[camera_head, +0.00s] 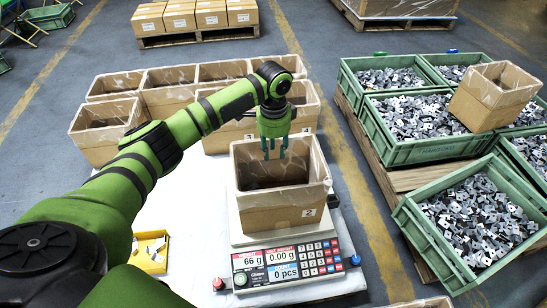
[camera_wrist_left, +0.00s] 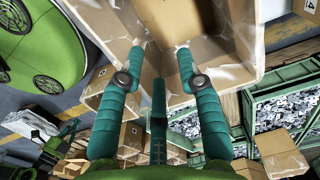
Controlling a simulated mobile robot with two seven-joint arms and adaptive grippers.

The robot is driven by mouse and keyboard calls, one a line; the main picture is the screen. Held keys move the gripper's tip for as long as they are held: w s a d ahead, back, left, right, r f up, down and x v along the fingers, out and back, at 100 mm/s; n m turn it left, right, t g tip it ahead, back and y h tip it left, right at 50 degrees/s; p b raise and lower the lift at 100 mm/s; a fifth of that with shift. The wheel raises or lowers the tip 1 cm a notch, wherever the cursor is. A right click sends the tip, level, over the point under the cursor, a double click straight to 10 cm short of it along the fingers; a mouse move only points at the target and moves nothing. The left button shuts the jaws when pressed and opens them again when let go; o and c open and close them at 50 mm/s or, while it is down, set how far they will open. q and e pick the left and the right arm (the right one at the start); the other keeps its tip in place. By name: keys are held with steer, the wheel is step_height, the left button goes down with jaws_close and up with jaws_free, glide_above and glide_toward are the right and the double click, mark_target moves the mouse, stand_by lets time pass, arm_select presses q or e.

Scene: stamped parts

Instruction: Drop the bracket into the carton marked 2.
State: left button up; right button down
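The carton marked 2 (camera_head: 283,215) is an open brown box with a clear liner, upright on the scale; its label faces the front right corner. My left gripper (camera_head: 275,152) is over the carton's opening near its back side, fingers pointing down. In the left wrist view its fingers (camera_wrist_left: 160,58) are spread apart, with no bracket visible between them. Cardboard walls (camera_wrist_left: 215,35) with a liner show beyond the fingers. I cannot make out a single bracket inside the carton; its floor is in shadow. My right gripper is not in view.
The scale (camera_head: 285,262) reads 66 g, 0.00 g and 0 pcs. Several lined cartons (camera_head: 105,125) stand behind on the white table (camera_head: 190,215). A yellow tray (camera_head: 150,250) holds a few parts. Green crates of metal brackets (camera_head: 480,215) stand right, one bearing a tilted carton (camera_head: 495,95).

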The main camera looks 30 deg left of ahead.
arm_select(q)
step_height(320, 180, up, 7)
stand_by(0.3)
